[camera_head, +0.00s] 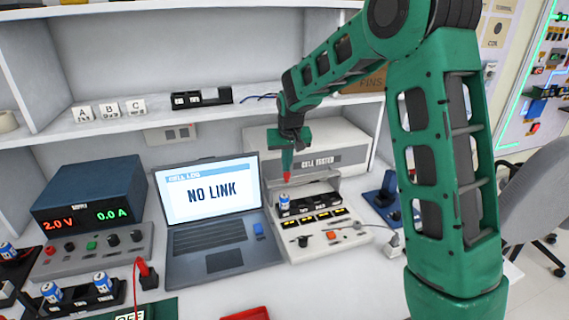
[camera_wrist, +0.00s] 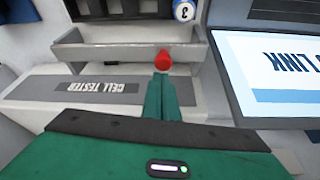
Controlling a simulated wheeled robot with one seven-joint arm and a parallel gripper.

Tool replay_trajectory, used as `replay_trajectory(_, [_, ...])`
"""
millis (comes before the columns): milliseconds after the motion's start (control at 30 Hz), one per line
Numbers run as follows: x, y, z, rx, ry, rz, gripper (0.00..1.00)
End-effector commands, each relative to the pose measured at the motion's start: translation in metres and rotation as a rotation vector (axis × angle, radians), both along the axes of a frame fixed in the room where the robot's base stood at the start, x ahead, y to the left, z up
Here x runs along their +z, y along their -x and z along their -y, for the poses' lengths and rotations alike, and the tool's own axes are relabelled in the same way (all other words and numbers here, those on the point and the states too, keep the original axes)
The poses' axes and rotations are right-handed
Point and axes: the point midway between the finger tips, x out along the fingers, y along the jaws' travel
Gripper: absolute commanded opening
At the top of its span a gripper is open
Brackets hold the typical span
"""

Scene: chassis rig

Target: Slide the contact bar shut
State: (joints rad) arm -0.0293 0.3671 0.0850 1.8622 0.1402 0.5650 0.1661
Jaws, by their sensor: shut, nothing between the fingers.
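The cell tester (camera_head: 315,152) stands right of the laptop, its label plate also showing in the wrist view (camera_wrist: 105,87). A grey bar (camera_head: 322,184), which looks like the contact bar, crosses the tester behind the cell holder; it also spans the wrist view (camera_wrist: 115,54). A blue and white cell (camera_head: 284,203) sits upright in the left part of the holder, marked 3 in the wrist view (camera_wrist: 184,11).
The laptop (camera_head: 213,210) reads NO LINK, close left of the tester. A power supply (camera_head: 88,195) and a tray with two cells (camera_head: 75,298) stand further left. A shelf (camera_head: 190,115) runs above the bench behind my arm. A blue device (camera_head: 385,200) stands at right.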

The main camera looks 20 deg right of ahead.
Motion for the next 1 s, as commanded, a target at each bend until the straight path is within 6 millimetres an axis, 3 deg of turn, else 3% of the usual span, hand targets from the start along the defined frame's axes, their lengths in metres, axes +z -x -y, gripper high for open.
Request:
replay_trajectory(267, [0.0, 0.001, 0.0, 0.0, 0.0, 0.0, 0.0])
replay_trajectory(700, [0.0, 0.063, 0.0, 0.001, 0.0, -0.002, 0.0])
replay_trajectory(1000, [-0.001, 0.067, 0.0, 0.001, 0.0, -0.003, 0.0])
